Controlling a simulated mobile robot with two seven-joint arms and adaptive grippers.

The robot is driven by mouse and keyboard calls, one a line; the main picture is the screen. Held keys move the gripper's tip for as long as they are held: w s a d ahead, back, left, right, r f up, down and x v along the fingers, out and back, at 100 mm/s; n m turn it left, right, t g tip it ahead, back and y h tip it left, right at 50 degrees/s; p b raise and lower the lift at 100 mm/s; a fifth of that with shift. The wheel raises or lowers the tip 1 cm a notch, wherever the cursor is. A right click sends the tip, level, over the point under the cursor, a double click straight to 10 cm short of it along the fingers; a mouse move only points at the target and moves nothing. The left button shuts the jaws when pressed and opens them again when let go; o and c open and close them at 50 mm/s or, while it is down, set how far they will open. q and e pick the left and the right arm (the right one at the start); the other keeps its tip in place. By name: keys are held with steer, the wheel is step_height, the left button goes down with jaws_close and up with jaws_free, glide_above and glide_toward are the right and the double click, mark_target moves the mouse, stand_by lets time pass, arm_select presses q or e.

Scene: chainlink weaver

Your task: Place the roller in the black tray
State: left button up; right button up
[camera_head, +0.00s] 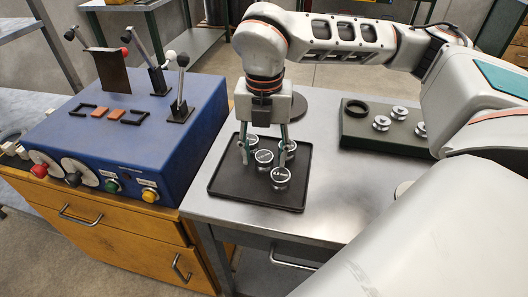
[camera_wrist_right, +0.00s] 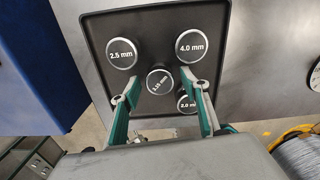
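The black tray (camera_head: 232,185) lies flat on the metal table and also fills the upper part of the right wrist view (camera_wrist_right: 95,62). Several silver rollers with dark labelled tops stand in it. In the wrist view I read a 2.5 mm roller (camera_wrist_right: 122,53), a 4.0 mm roller (camera_wrist_right: 191,45) and a partly hidden 2.0 mm roller (camera_wrist_right: 186,104). A middle roller (camera_wrist_right: 159,82) has a tilted, hard-to-read label. My right gripper (camera_head: 263,156) is low over the tray, open, its fingers apart either side of the middle roller with gaps showing. My left gripper is out of view.
A dark green holder (camera_head: 365,138) with several rollers and a black ring (camera_head: 357,108) stands at the right of the table. A blue control box (camera_head: 145,140) with levers stands close to the left. A dark round disc (camera_head: 296,103) lies behind the gripper.

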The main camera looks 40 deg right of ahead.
mark_target(264, 157)
step_height(264, 157, up, 12)
steer(key=p, duration=0.1)
steer(key=shift+r+p, duration=0.2)
steer(key=shift+p, duration=0.1)
steer(key=shift+s+f, duration=0.1)
stand_by(0.7)
